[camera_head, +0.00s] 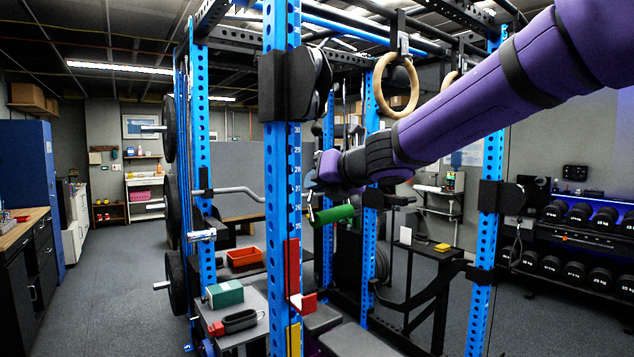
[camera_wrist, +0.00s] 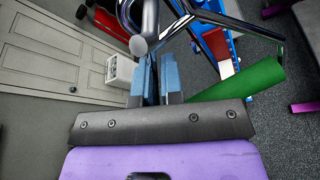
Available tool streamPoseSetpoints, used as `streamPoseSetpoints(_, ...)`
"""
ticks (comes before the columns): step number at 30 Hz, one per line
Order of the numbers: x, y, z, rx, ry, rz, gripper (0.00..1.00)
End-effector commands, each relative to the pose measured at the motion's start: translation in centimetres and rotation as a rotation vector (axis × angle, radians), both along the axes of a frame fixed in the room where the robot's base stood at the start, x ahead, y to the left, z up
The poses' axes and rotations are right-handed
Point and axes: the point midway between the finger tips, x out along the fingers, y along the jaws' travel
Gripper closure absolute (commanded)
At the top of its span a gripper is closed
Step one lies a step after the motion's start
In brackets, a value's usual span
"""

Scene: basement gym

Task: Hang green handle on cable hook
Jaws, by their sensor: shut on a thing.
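The green handle (camera_head: 332,214) hangs just below my gripper (camera_head: 314,184), beside the blue rack upright. In the wrist view the green handle (camera_wrist: 245,80) slants to the right of my gripper (camera_wrist: 158,70). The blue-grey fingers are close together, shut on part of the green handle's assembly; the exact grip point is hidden. Bright metal bars (camera_wrist: 205,18) run from near the fingertips toward the right. A metal rod with a round end (camera_wrist: 139,44) shows just beyond the fingertips. I cannot tell whether it is the cable hook, nor whether the handle touches it.
A blue rack upright (camera_head: 282,190) stands close left of my gripper. Wooden rings (camera_head: 396,87) hang near my arm. Below are a low table (camera_head: 257,305) with a green box (camera_head: 225,294), an orange tray (camera_head: 244,257) and a dark bench (camera_head: 353,341). Open floor lies left.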

Motion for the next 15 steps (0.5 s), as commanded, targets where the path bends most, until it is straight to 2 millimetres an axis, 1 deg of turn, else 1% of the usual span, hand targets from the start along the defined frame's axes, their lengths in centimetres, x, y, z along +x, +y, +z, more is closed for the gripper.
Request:
streamPoseSetpoints(9, -0.01, 0.00, 0.05, 0.000, -0.001, 0.000, 1.00)
streamPoseSetpoints(10, -0.01, 0.00, 0.05, 0.000, -0.002, 0.001, 0.86)
streamPoseSetpoints(13, -0.01, 0.00, 0.05, 0.000, -0.001, 0.000, 0.63)
streamPoseSetpoints(15, -0.01, 0.00, 0.04, -0.001, -0.001, 0.000, 0.63)
